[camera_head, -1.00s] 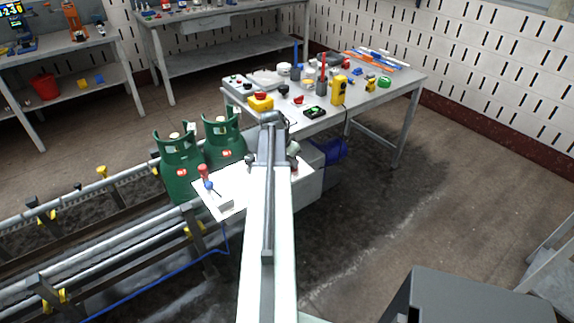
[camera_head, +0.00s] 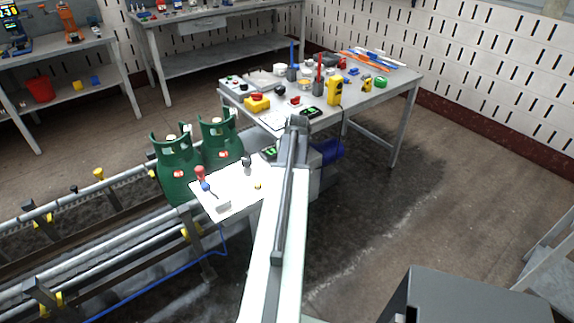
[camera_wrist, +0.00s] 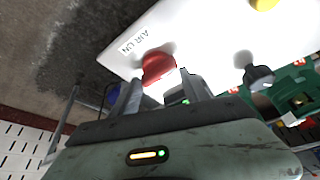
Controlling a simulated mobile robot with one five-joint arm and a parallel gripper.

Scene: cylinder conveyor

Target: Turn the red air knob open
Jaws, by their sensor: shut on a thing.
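In the wrist view the red air knob (camera_wrist: 157,68) sits on a white panel (camera_wrist: 190,30) beside a printed label that seems to read "AIR ON". My gripper (camera_wrist: 160,82) has its two fingers on either side of the knob and is shut on it. The fingers partly cover the knob's lower part. In the head view the white panel (camera_head: 225,205) shows to the left of my arm, which hides the air knob and my gripper.
A black knob (camera_wrist: 258,76) and a yellow button (camera_wrist: 263,4) are on the same panel. Green gas cylinders (camera_head: 176,165) stand behind it beside the conveyor rails (camera_head: 110,245). A cluttered table (camera_head: 380,95) stands farther back.

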